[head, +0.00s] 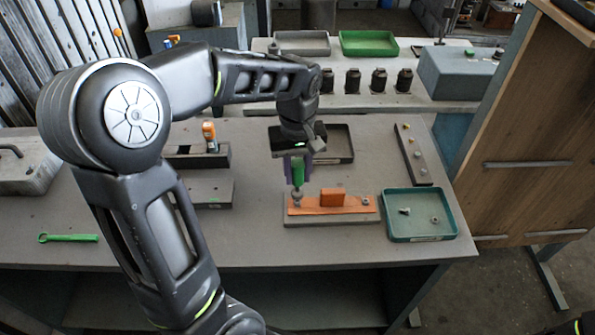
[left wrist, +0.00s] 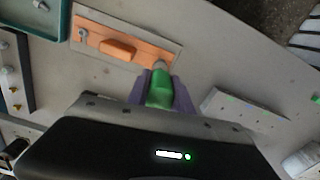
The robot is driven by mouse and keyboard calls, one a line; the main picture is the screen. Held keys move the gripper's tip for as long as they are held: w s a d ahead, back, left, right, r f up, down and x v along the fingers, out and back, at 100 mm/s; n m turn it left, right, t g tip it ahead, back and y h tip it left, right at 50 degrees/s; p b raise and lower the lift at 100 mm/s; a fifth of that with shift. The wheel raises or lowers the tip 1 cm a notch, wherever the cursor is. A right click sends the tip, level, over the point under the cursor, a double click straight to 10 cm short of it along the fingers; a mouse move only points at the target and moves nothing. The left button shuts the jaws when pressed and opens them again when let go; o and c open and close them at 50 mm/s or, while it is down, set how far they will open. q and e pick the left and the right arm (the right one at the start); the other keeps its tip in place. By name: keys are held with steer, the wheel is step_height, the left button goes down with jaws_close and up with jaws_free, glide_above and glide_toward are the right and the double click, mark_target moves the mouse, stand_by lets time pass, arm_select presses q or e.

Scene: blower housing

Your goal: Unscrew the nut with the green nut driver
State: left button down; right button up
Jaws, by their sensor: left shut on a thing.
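My left gripper (head: 297,160) is shut on the green nut driver (head: 298,174) and holds it upright, tip down. The driver's grey socket is at the left end of the orange plate (head: 315,210), which lies on a grey base. The socket hides whatever is under it, so I cannot tell whether it sits around a nut. A second nut (head: 365,201) stands at the plate's right end, and an orange block (head: 332,197) is between them. The left wrist view shows the green driver (left wrist: 160,90) between purple finger pads, its tip at the plate's edge. My right gripper is out of view.
A teal tray (head: 388,222) with small metal parts is right of the plate. A dark tray (head: 342,157) lies behind my gripper. An orange-handled tool (head: 209,135) stands in a rack to the left. A green wrench (head: 68,238) lies front left.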

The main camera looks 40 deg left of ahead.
mark_target(298, 161)
arm_select(q)
step_height(298, 161, up, 3)
steer(key=shift+p, duration=1.15)
steer(key=shift+r, duration=0.95)
